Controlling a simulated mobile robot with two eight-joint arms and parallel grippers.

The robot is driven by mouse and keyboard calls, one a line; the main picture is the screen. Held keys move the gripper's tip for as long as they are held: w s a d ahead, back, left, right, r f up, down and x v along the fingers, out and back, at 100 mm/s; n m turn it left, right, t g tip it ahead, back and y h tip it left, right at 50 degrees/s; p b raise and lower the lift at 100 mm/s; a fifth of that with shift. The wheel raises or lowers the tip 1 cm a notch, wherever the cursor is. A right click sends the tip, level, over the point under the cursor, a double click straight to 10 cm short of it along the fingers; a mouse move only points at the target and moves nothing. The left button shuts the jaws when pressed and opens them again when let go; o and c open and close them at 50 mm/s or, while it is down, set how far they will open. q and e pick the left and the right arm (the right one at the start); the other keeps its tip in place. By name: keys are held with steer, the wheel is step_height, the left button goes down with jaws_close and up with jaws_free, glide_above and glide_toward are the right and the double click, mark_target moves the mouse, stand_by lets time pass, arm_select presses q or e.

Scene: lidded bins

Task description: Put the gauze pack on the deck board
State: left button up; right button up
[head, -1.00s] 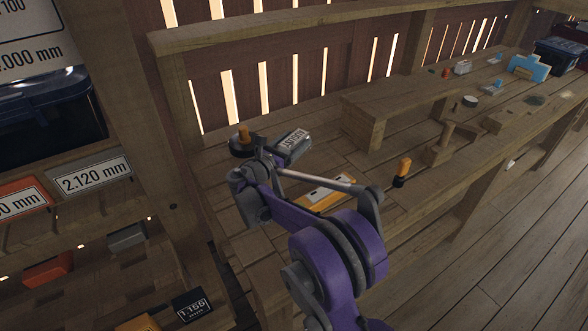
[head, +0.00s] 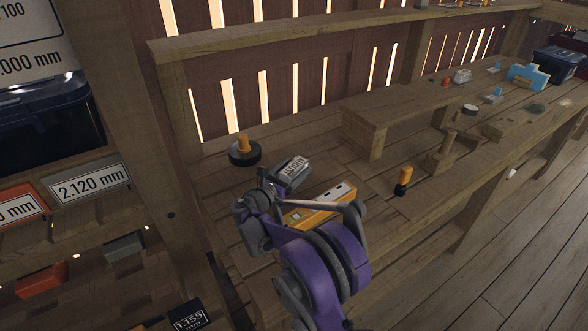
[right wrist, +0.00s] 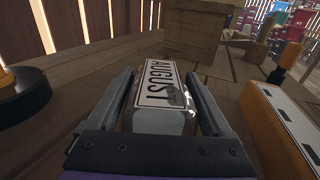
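The gauze pack (head: 291,172) looks to be the small grey block with a white label reading AUGUST. My right gripper (head: 278,180) has it between its fingers. In the right wrist view the pack (right wrist: 163,108) fills the gap between the fingers (right wrist: 163,85), with its label facing up. The pack is low over the wooden planks; I cannot tell whether it touches them. The deck board (head: 222,190) seems to be this planked bench top. My left gripper is not in view.
An orange-handled black disc (head: 245,152) stands left of the pack. A yellow spirit level (head: 322,205) lies close on the right. An orange-topped peg (head: 403,181) and a raised wooden step (head: 400,108) stand farther right. Labelled bins (head: 88,183) are at left.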

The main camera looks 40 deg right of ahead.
mark_target(282, 179)
steer(key=shift+o, duration=0.8)
steer(key=shift+r, duration=0.15)
steer(key=shift+a, duration=0.2)
steer(key=v, duration=1.1)
steer(key=shift+s+a, duration=0.15)
steer(key=shift+a, duration=0.15)
